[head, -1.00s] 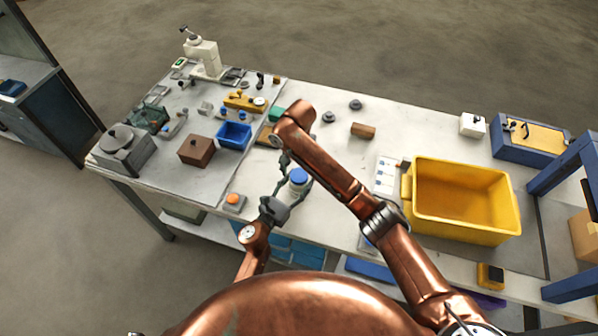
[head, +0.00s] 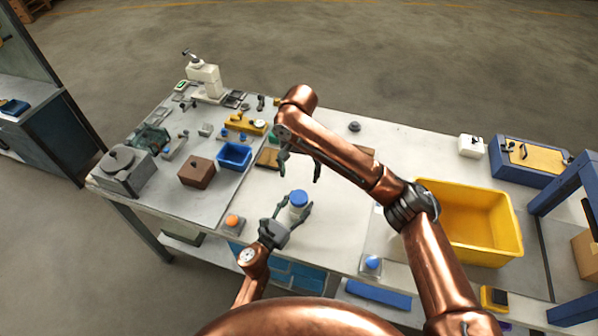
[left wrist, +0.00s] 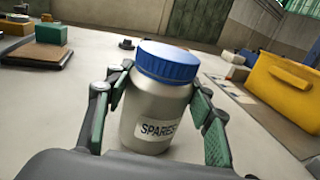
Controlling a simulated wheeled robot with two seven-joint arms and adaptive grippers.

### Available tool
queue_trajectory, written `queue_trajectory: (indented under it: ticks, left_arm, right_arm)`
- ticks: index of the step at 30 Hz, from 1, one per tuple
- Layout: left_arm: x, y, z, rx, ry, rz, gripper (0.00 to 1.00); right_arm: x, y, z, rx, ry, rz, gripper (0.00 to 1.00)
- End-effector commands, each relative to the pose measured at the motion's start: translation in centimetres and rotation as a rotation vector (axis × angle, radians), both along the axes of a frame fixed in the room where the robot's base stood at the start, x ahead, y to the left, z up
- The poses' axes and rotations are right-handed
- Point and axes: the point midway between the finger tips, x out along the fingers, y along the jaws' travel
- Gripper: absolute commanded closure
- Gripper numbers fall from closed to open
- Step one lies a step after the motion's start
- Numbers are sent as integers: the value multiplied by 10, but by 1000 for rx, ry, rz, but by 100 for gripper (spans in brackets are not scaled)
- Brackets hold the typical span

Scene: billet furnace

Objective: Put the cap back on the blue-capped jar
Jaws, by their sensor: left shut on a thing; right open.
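The silver jar (head: 298,212), labelled SPARES in the left wrist view (left wrist: 150,112), stands upright on the bench. The blue cap (left wrist: 168,62) sits level on top of it and also shows in the head view (head: 298,198). Whether it is screwed tight cannot be told. My left gripper (head: 291,207) is shut around the jar's body, with a green-padded finger on each side below the cap. My right gripper (head: 300,173) is open and empty, fingers pointing down, above and behind the jar, apart from the cap.
A yellow bin (head: 478,258) stands to the right, partly behind my right arm. A blue tray (head: 234,157), a brown box (head: 197,172) and an orange-button box (head: 232,224) are to the left. A blue-topped item (head: 372,264) is near the front edge. The bench just left of the jar is clear.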

Motion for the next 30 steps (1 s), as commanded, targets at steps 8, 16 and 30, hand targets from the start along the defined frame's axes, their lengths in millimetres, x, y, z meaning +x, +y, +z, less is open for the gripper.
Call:
queue_trajectory:
  ticks: [8, 16, 30]
  left_arm:
    - [0, 0, 1, -1, -1, 0, 100]
    - [0, 0, 0, -1, -1, 0, 35]
    - [-8, 6, -1, 1, 1, 1, 31]
  right_arm:
    - [0, 0, 2, 0, 0, 0, 35]
    - [0, 0, 2, 0, 0, 0, 35]
    - [0, 0, 2, 0, 0, 0, 35]
